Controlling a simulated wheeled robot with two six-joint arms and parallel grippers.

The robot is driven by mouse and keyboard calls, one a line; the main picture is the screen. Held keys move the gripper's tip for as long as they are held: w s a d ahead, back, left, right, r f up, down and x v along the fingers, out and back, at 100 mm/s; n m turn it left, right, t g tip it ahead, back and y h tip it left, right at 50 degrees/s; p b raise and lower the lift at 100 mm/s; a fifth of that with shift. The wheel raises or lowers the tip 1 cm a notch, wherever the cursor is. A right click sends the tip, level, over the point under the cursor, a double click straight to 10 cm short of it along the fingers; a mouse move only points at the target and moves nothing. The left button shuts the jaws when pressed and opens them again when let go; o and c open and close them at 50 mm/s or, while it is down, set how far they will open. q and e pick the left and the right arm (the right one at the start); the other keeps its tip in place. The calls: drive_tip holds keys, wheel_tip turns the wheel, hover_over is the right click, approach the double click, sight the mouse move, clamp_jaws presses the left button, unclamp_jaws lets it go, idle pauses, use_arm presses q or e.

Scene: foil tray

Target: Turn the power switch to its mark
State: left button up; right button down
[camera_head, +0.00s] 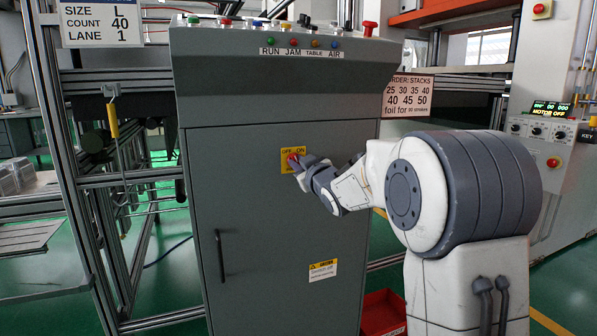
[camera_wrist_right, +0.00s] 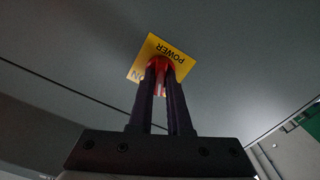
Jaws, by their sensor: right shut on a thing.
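The power switch is a red knob (camera_head: 292,158) on a yellow plate (camera_head: 287,168) marked OFF and ON, on the front of the grey cabinet (camera_head: 260,215). My right gripper (camera_head: 298,163) reaches in from the right and is shut on the knob. In the right wrist view the red knob (camera_wrist_right: 160,64) shows between the two dark fingers (camera_wrist_right: 162,85), and the yellow plate (camera_wrist_right: 153,47) reads POWER upside down. The fingers hide much of the knob, so I cannot tell which mark it points at. My left gripper is not in view.
Buttons and lamps (camera_head: 295,30) line the cabinet top above labels RUN, JAM, TABLE and AIR. A door handle (camera_head: 219,255) stands out at the lower left. A red bin (camera_head: 383,310) is on the floor beside the cabinet. A control box (camera_head: 550,133) reads MOTOR OFF.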

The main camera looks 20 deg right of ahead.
drive_tip(key=shift+f+n+b, duration=0.1)
drive_tip(key=shift+n+b, duration=1.05)
drive_tip(key=shift+n, duration=0.75)
drive_tip(key=c, duration=0.9)
unclamp_jaws()
drive_tip(key=shift+o, duration=0.2)
drive_tip(key=shift+s, duration=0.1)
drive_tip(key=s+p, duration=0.1)
drive_tip(key=s, duration=0.9)
drive_tip(key=shift+s+d, duration=0.15)
